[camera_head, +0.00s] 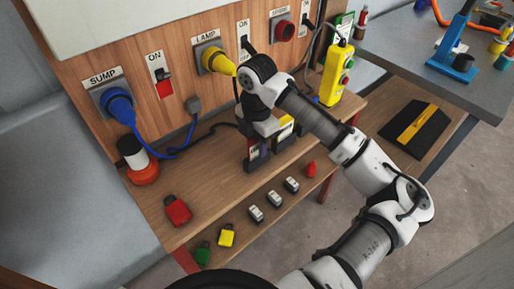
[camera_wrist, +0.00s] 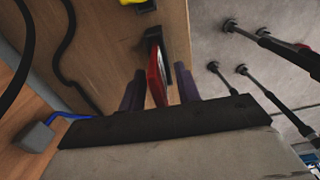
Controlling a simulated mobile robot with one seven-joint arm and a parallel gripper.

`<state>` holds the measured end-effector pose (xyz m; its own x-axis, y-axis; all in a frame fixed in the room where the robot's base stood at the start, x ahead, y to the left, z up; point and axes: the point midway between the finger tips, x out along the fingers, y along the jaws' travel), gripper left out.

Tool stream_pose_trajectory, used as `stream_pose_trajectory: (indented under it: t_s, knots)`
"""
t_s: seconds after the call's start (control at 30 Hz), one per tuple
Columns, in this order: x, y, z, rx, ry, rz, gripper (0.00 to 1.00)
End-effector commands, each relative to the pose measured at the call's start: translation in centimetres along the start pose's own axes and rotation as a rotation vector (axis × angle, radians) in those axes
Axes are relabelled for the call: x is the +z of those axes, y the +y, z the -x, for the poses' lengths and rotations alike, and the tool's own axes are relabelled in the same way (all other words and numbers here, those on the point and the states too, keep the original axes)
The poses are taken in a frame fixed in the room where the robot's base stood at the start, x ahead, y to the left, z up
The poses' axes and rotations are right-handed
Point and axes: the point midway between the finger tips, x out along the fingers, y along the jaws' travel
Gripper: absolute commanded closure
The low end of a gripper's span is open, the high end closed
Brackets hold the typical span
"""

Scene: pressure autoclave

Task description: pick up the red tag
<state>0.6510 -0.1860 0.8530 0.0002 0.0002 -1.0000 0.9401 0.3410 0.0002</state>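The red tag (camera_wrist: 154,76) shows in the wrist view as a thin red plate seen nearly edge-on, upright in a dark holder (camera_wrist: 152,40). My gripper (camera_wrist: 161,86) is open, with one dark finger on each side of the tag and gaps visible between. In the head view my gripper is above a dark stand (camera_head: 256,162) on the wooden bench, and my arm and gripper hide most of what stands there.
Red (camera_head: 178,211), yellow (camera_head: 227,235) and green (camera_head: 203,254) padlock-like pieces lie on the bench front, beside several small grey-white blocks. A yellow control box (camera_head: 335,74) stands right of the gripper. Plugs, cables and switches line the wooden panel behind.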

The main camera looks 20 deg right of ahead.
Motion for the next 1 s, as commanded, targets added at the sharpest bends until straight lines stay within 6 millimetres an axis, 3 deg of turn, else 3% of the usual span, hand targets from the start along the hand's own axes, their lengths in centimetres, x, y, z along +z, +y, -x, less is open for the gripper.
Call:
stream_pose_trajectory:
  t_s: [0.03,0.27,0.73,1.0]
  knots:
    - [0.0,0.0,0.0,0.000,0.000,0.000,0.70]
    - [0.0,0.0,0.0,0.000,0.000,0.000,1.00]
    - [0.0,0.0,0.5,0.000,0.000,0.000,1.00]
    - [0.0,0.1,4.1,0.002,-0.003,0.000,1.00]
